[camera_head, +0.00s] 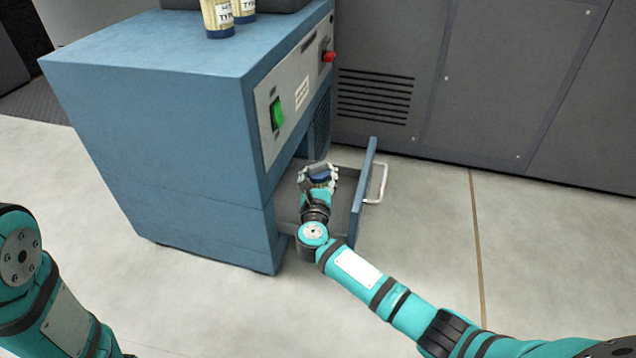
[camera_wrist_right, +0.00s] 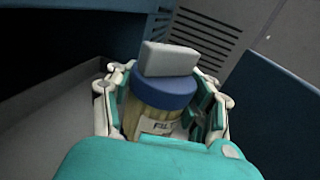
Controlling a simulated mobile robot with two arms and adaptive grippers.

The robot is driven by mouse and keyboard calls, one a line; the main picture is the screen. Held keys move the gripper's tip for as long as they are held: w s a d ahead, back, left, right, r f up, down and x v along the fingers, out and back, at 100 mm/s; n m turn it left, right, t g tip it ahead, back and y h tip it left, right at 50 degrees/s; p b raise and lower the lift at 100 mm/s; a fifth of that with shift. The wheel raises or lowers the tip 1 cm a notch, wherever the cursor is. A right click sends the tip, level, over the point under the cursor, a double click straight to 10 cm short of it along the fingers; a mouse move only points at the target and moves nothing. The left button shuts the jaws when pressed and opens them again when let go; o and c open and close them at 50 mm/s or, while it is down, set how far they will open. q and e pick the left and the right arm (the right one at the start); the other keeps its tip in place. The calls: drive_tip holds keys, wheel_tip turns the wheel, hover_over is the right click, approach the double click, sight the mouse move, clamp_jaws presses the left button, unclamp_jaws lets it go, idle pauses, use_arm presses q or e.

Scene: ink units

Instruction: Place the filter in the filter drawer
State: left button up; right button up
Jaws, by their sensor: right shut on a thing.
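The filter (camera_wrist_right: 160,95) is a yellowish cylinder with a blue cap, a grey block-shaped top and a printed label. My right gripper (camera_head: 318,176) is shut on it; the fingers sit on both sides of the filter in the right wrist view (camera_wrist_right: 162,108). In the head view the filter's blue cap (camera_head: 321,179) shows between the fingers. The filter drawer (camera_head: 364,188) is pulled open from the blue cabinet, and the gripper with the filter is over or inside it. Whether the filter touches the drawer floor cannot be told. My left gripper is out of view.
The blue cabinet (camera_head: 150,110) stands left of the drawer, with a green switch (camera_head: 276,113) and a red knob (camera_head: 328,56) on its front. More filters (camera_head: 217,18) stand on top. The drawer's metal handle (camera_head: 380,185) sticks out right. A grey wall unit (camera_head: 480,80) is behind.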

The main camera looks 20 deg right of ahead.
drive_tip(key=shift+f+b, duration=0.4)
drive_tip(key=shift+f, duration=0.25)
drive_tip(key=o, duration=1.4)
